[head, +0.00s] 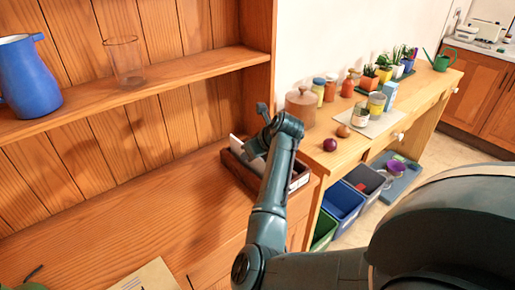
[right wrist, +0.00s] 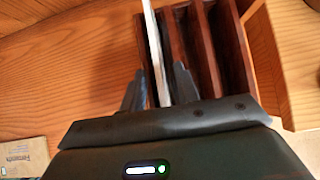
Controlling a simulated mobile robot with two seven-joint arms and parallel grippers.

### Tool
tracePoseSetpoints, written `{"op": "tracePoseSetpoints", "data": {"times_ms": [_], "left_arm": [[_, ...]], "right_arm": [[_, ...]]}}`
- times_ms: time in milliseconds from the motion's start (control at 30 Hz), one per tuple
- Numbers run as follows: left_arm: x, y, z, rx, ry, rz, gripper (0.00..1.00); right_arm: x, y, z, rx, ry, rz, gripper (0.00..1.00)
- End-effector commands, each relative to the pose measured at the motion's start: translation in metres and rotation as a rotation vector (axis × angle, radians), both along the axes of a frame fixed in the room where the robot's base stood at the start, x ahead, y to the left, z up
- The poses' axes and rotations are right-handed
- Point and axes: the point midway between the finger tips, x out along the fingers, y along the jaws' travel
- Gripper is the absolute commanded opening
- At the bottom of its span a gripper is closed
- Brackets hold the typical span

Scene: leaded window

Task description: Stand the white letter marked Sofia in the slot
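A white letter (right wrist: 154,50) shows nearly edge-on in the right wrist view, between the fingers of my right gripper (right wrist: 159,68). The fingers stand apart, with a gap visible on each side of the letter. The name on it cannot be read. A dark wooden letter rack (head: 299,182) with several slots stands on the wooden surface; its dividers (right wrist: 206,50) lie right of the letter in the wrist view. In the head view a white letter (head: 236,146) shows at the rack's left end, partly hidden by my right arm. How deep it sits is hidden. My left gripper is not in view.
Another envelope (head: 148,276) lies flat at the front; it also shows in the right wrist view (right wrist: 24,158). A blue jug (head: 27,78) and a glass (head: 124,62) stand on the shelf above.

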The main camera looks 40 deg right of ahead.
Motion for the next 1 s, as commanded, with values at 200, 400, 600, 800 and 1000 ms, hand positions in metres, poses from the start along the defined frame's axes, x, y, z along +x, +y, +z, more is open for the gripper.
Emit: {"op": "tracePoseSetpoints", "data": {"times_ms": [200, 400, 600, 800, 1000], "left_arm": [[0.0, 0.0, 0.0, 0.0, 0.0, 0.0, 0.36], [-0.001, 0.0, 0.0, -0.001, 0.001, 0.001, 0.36], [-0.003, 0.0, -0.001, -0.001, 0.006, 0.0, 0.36], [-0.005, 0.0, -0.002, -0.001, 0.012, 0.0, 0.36], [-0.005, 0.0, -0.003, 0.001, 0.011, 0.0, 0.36]], "right_arm": [[-0.021, -0.002, 0.028, -0.001, -0.006, -0.003, 0.31], [-0.052, -0.004, 0.062, 0.0, -0.006, -0.004, 0.31], [-0.074, -0.006, 0.087, -0.001, -0.004, -0.002, 0.31], [-0.083, -0.006, 0.097, 0.001, -0.001, -0.001, 0.31], [-0.084, -0.006, 0.098, 0.001, -0.001, -0.001, 0.31]]}}
